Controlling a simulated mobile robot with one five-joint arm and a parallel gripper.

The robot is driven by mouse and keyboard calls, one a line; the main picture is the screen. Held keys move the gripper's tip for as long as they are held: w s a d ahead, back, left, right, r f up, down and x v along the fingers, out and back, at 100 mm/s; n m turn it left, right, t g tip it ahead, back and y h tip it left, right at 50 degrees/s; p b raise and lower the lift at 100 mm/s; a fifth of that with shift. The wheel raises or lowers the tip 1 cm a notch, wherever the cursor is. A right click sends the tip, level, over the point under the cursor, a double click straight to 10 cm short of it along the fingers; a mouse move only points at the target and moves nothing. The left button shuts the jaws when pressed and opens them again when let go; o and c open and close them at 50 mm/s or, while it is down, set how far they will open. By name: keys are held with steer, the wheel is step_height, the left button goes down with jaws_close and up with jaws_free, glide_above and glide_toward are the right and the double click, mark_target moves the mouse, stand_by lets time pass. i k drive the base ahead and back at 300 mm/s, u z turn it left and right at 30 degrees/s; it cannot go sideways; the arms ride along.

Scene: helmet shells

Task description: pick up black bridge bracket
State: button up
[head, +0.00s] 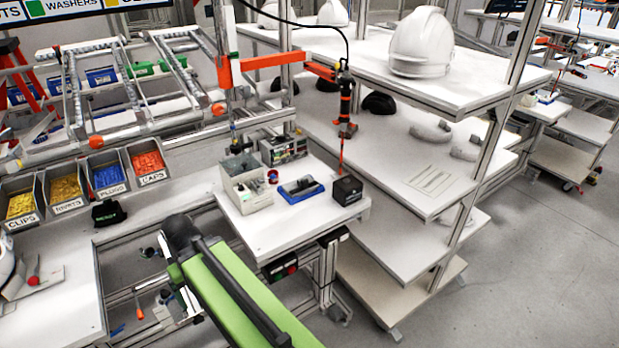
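My green arm reaches up and left from the bottom of the head view. Its dark end, my gripper (180,232), is over the gap between the left bench and the middle white table. I cannot make out its fingers or whether it holds anything. No part is clearly recognisable as the black bridge bracket. A small black piece (108,212) lies on the left bench in front of the bins, left of my gripper. A black piece (301,186) lies on a blue fixture on the middle table, right of my gripper. A black box (347,190) stands beside it.
Bins of yellow, blue and red parts (108,176) line the left bench. White shelves (400,174) with helmet shells (421,45) stand right. Grey floor (520,270) is clear.

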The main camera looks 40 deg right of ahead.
mark_target(304, 184)
steer(key=z, duration=1.15)
